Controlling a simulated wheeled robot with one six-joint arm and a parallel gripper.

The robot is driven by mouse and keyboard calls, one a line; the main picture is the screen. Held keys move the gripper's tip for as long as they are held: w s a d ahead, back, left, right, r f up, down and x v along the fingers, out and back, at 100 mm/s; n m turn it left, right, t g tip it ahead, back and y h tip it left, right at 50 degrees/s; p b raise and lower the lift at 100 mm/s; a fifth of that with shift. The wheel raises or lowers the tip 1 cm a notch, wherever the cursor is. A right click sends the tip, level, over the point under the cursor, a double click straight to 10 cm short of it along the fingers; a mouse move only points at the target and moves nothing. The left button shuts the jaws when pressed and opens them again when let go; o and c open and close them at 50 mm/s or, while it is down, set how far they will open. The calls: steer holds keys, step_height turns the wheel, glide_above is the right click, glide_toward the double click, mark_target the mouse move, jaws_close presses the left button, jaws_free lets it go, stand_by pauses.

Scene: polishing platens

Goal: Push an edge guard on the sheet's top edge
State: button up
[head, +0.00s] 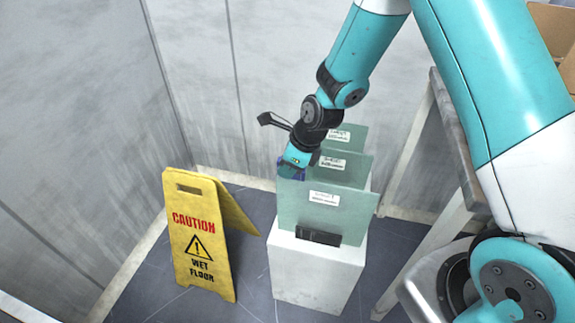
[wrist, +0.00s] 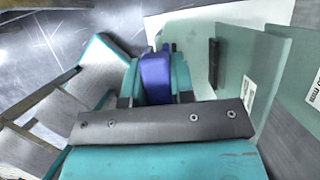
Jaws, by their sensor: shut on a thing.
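My gripper (head: 291,171) is shut on a small blue edge guard (wrist: 156,79). In the wrist view the guard sits between the teal fingers. In the head view only a little dark blue of it (head: 288,174) shows, at the upper left corner of the front sheet. The front sheet (head: 299,215) is a pale green, see-through panel with a white label, standing upright on a white block. In the wrist view this sheet (wrist: 235,82) is right of the guard. I cannot tell whether guard and sheet touch.
Two similar labelled sheets (head: 355,167) stand behind the front one on the white block (head: 312,278). A dark block (head: 318,237) is at the front sheet's foot. A yellow wet-floor sign (head: 203,235) stands to the left. A grey table (head: 447,125) and cardboard box (head: 555,35) are right.

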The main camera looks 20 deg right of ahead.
steer(key=shift+f+b, duration=0.55)
steer(key=shift+f, duration=1.1)
stand_by(1.5)
steer(key=o, duration=1)
steer(key=p+v, duration=0.2)
steer(key=v, duration=1.5)
steer(key=shift+r, duration=0.3)
